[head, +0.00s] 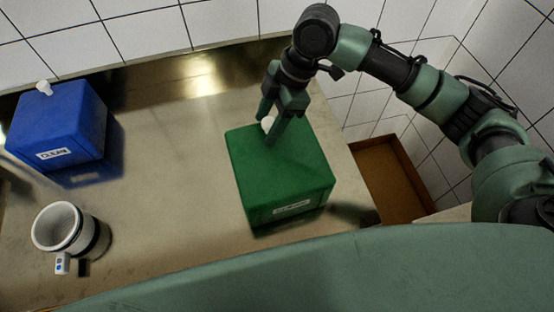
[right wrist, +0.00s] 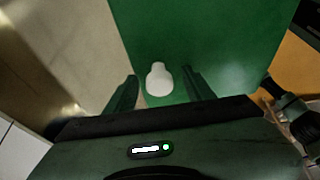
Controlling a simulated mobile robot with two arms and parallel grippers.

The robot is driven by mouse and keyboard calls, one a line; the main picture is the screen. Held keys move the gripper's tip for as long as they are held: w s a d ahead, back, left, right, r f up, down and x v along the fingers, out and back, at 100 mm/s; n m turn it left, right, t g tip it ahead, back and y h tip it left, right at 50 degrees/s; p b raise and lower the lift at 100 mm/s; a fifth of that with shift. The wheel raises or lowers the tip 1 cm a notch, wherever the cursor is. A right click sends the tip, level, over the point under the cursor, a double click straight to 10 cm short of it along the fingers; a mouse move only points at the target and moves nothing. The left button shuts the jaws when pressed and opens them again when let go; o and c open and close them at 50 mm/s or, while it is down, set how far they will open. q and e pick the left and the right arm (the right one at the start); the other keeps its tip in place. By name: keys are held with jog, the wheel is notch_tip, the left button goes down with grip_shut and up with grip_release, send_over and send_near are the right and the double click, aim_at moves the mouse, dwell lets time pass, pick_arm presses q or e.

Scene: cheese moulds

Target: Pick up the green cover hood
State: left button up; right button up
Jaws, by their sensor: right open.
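The green cover hood (head: 280,175) is a box-shaped cover with a white label on its front side. It stands on the metal table right of the middle in the head view. A white knob (head: 267,123) sits on its top. My right gripper (head: 270,130) is open at the knob, one finger on either side of it. In the right wrist view the knob (right wrist: 159,79) shows between the two fingertips (right wrist: 160,82), with gaps to them, above the green top (right wrist: 210,40). My left gripper is not in view.
A blue hood (head: 62,122) with a white knob and a label reading "CLEAN" stands at the left of the table (head: 165,150). A white cup-like mould (head: 62,228) with a small tag stands at the front left. A brown open box (head: 390,178) lies beyond the table's right edge. Tiled walls close off the back.

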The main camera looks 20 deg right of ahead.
grip_shut()
dwell(1.4)
